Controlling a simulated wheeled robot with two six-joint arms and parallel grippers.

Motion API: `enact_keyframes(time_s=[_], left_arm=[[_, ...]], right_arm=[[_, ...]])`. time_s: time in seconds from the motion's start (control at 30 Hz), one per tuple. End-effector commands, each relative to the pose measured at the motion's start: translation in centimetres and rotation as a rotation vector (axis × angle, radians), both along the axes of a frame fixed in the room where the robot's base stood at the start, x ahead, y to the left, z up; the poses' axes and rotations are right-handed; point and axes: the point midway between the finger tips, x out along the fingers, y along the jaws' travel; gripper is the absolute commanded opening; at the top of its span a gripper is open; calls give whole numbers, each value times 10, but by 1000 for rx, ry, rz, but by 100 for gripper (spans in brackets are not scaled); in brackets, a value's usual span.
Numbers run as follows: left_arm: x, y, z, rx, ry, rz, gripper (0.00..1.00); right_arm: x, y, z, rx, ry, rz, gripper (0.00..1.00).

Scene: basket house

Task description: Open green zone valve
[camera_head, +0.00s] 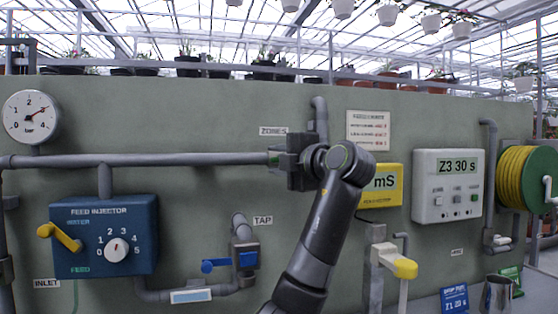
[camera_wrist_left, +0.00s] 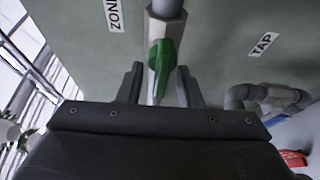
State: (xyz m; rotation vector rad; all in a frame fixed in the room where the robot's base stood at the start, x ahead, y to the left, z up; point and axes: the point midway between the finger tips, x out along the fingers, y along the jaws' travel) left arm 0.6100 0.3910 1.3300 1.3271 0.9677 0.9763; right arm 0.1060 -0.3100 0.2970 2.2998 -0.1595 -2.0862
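The green valve handle (camera_wrist_left: 160,62) shows in the left wrist view, below a grey pipe fitting and close to the ZONES label (camera_wrist_left: 115,12). My left gripper (camera_wrist_left: 160,88) is open, with one finger on each side of the handle. Gaps show between the handle and both fingers; I see no contact. In the head view my left gripper (camera_head: 284,162) is at the end of the long grey pipe (camera_head: 180,159), under the ZONES label (camera_head: 273,131). It hides the green handle there. My right gripper is not in view.
A blue feed injector (camera_head: 135,240) with a yellow lever (camera_head: 58,236) is at left. A blue-handled tap (camera_head: 216,265) is below the gripper. A yellow meter (camera_head: 381,184), a Z3 30 s controller (camera_head: 424,200) and a hose reel (camera_head: 525,178) are at right.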

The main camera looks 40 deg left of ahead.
Motion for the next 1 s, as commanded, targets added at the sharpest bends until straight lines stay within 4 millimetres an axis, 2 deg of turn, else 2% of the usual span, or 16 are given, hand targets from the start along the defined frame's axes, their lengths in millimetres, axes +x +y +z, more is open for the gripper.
enact_keyframes(time_s=[0.17, 0.27, 0.5, 0.7, 0.9, 1.0], left_arm=[[-2, -8, -1, -1, 1, -2, 33], [-5, -22, -2, -1, 0, -5, 33], [-23, -77, -2, -1, -1, -8, 33], [-38, -122, -1, -1, 1, -6, 33], [-48, -154, -1, -1, 1, -3, 33], [-51, -161, 0, -1, 1, -2, 33]], right_arm=[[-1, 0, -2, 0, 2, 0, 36], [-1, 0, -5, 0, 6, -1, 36], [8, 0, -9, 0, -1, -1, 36], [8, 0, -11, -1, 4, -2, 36], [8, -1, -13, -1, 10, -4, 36], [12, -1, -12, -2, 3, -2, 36]])
